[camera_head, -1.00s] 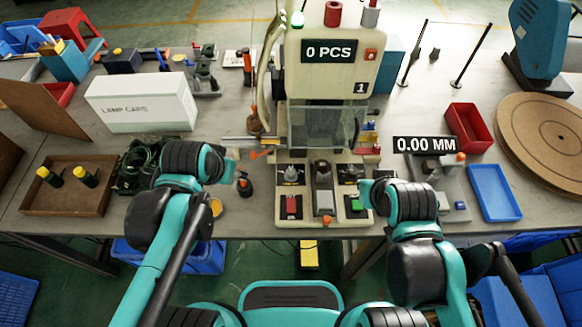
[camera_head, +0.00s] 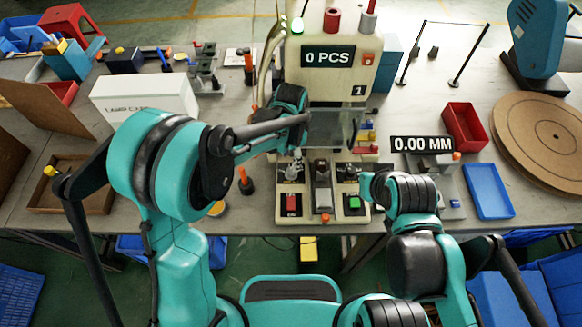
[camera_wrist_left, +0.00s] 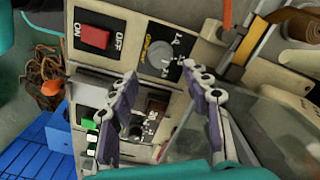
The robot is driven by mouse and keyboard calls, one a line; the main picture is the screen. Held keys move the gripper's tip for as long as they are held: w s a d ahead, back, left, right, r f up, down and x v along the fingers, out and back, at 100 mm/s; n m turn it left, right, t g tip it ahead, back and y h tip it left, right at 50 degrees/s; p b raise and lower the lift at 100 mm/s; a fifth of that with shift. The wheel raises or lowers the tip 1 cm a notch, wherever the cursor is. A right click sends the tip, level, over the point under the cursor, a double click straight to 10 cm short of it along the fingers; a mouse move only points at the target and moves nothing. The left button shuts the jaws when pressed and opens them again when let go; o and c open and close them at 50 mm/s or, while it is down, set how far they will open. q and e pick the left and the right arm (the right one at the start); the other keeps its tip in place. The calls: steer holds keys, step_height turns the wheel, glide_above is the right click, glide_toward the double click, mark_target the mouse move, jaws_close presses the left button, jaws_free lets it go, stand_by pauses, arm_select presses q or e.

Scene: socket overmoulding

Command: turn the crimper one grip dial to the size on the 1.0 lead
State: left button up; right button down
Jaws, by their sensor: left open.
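The crimper (camera_head: 330,92) marked 1 stands at the middle of the table, its display reading 0 PCS. Its grip dial is the grey round knob (camera_wrist_left: 158,54) on a black plate with white size marks, beside the red ON/OFF switch (camera_wrist_left: 95,37); the marks are too small to read surely. My left gripper (camera_wrist_left: 160,73) is open, its two purple-grey fingers apart and pointing towards the dial, with nothing between them. In the head view its fingertips (camera_head: 297,160) are over the left dial and partly hide it. My right gripper (camera_head: 366,187) is beside the green button; its fingers are unclear. I cannot pick out the 1.0 lead.
A centre knob (camera_head: 322,170) and a right dial (camera_head: 348,172) sit near the left one. A clear guard (camera_head: 335,128) hangs above the panel. A white box (camera_head: 145,95), a red bin (camera_head: 465,125), a blue tray (camera_head: 488,190) and a gauge reading 0.00 MM (camera_head: 422,144) stand around.

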mark_target(291, 170)
arm_select(q)
step_height(291, 170, down, 6)
steer(key=shift+f+b, duration=0.1)
steer(key=shift+b, duration=0.85)
jaws_close()
